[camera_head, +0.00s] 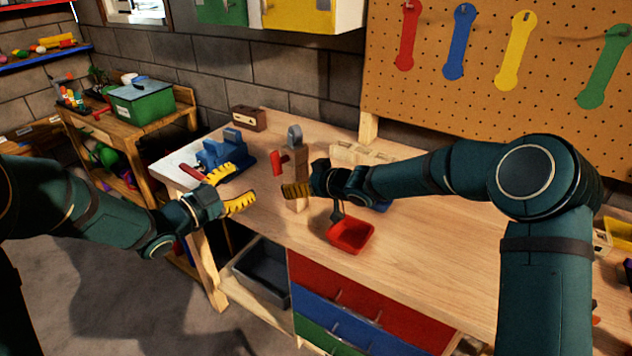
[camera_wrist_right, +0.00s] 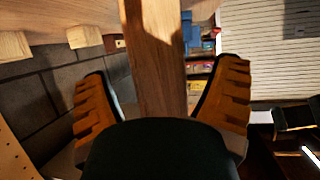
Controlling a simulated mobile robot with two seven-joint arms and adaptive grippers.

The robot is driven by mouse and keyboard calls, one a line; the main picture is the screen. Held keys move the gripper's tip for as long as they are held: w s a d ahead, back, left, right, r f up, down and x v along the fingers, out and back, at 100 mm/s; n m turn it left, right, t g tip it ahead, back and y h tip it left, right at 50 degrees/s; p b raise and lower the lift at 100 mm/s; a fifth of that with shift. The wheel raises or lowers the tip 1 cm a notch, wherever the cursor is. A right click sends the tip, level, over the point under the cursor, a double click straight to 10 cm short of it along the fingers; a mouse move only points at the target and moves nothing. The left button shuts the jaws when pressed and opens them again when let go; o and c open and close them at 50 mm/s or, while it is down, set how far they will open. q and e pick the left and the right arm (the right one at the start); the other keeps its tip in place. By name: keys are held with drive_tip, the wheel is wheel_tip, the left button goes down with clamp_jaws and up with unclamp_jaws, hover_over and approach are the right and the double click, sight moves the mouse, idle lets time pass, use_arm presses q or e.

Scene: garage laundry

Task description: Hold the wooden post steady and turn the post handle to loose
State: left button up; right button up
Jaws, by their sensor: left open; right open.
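The wooden post (camera_head: 300,162) stands upright on the workbench, with a grey rounded piece at its top. The red post handle (camera_head: 278,163) sticks out from its left side. My right gripper (camera_head: 297,190) is at the lower part of the post. In the right wrist view the post (camera_wrist_right: 158,60) runs between the two open orange fingers (camera_wrist_right: 162,105), with gaps on both sides. My left gripper (camera_head: 231,188) is open and empty, left of the handle and apart from it. The handle does not show in the right wrist view.
A blue vise (camera_head: 222,154) stands on the bench behind my left gripper. A red tray (camera_head: 350,236) lies near the front edge, below my right forearm. A brown box (camera_head: 248,118) is at the back. Pale wooden blocks (camera_head: 352,153) lie behind my right wrist.

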sight(272, 163)
drive_tip(key=shift+x, duration=1.3)
drive_tip(key=c, duration=1.4)
use_arm(q)
drive_tip(key=shift+c, duration=0.7)
drive_tip(key=w+d+n, duration=0.2)
drive_tip(key=n, duration=0.1)
drive_tip(key=w+d+n, duration=0.5)
drive_tip(key=n, duration=0.1)
drive_tip(key=shift+w+d+r+n, duration=0.25)
drive_tip(key=shift+d+r+n, duration=0.05)
drive_tip(key=shift+r+n, duration=0.1)
